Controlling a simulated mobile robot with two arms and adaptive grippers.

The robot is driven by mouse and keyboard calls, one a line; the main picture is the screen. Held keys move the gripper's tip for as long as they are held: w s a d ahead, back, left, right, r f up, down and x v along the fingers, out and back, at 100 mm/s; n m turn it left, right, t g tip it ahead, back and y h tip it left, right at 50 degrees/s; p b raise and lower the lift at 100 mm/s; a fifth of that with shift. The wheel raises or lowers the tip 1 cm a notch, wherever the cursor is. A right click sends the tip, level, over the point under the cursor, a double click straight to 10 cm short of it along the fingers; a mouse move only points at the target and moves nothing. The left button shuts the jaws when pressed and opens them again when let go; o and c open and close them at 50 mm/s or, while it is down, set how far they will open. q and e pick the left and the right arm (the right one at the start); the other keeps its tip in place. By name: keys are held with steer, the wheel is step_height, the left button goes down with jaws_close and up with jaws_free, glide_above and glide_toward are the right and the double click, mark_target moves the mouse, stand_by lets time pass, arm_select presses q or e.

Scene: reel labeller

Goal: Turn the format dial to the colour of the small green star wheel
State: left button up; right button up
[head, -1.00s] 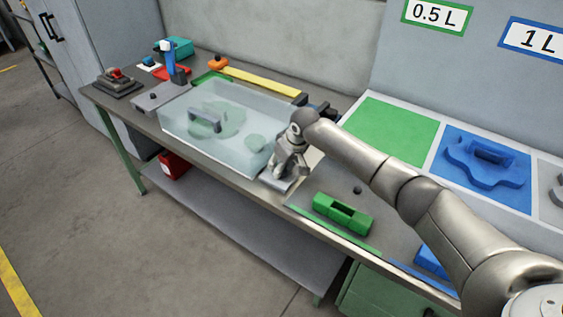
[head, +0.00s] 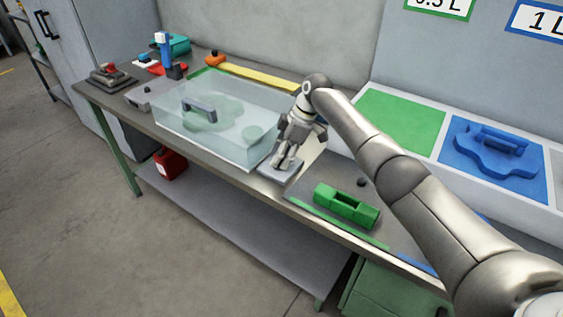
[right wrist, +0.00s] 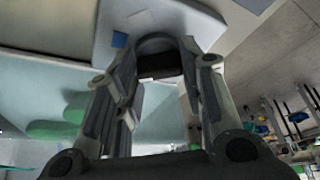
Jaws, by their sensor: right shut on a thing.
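My right gripper (head: 286,158) points down over a small grey plate (head: 281,174) just right of the cover. In the right wrist view the fingers (right wrist: 160,75) are shut on a dark knob, taken as the format dial (right wrist: 160,66), on a pale plate (right wrist: 190,22). A blue square mark (right wrist: 119,39) shows on that plate beside the knob. Any other colour marks, and the dial's pointer, cannot be made out. My left gripper is out of view.
A green block with a slot (head: 346,205) lies on the bench front, right of the plate. Behind my arm, a tray has an empty green field (head: 402,120) and a blue star wheel (head: 490,152) with a handle. Tools crowd the bench's left end.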

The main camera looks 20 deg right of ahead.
steer(key=shift+n+g+b, duration=0.3)
steer(key=shift+n+b, duration=0.6)
steer(key=shift+b, duration=0.05)
steer(key=o, duration=1)
steer(key=v, duration=1.2)
steer(key=shift+w, duration=0.1)
